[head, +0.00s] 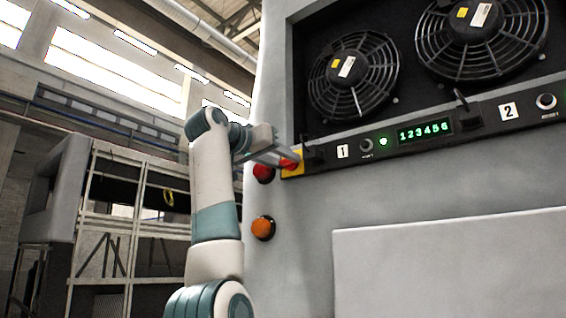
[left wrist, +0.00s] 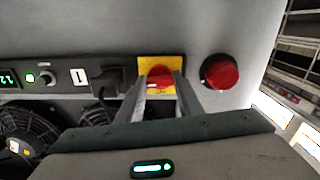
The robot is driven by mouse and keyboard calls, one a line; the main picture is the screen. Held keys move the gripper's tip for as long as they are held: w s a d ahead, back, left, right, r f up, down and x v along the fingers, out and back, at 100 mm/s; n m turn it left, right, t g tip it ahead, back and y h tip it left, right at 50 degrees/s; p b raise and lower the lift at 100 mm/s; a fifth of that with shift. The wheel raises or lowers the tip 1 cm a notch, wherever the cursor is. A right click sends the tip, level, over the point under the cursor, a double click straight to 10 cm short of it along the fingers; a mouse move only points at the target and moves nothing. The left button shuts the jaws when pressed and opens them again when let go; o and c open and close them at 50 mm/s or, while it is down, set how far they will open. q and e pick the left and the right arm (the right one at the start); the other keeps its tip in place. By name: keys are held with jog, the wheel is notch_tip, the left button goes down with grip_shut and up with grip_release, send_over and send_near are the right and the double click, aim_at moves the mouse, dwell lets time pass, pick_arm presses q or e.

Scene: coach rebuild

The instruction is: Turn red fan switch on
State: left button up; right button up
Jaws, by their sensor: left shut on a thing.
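The red fan switch (head: 289,164) is a red knob on a yellow plate at the left end of the control strip below the fans. In the left wrist view the red knob (left wrist: 160,76) sits between my two fingertips, on its yellow plate (left wrist: 147,63). My left gripper (head: 283,160) reaches it from the left and is shut on the knob. In the left wrist view my left gripper (left wrist: 161,84) shows both fingers against the knob's sides, hiding part of it. My right gripper is in neither view.
A red round lamp or button (head: 263,174) is close beside the switch, and an orange one (head: 263,228) is below. The strip carries a green digit display (head: 425,131) and a small black knob (head: 366,144). Two caged fans (head: 353,75) are above. Shelving (head: 130,215) stands left.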

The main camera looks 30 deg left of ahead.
pick_arm(q)
jog(key=shift+f+m, duration=0.15)
jog(key=shift+m, duration=0.65)
jog(key=o, duration=1.1)
jog(key=shift+s, duration=0.1)
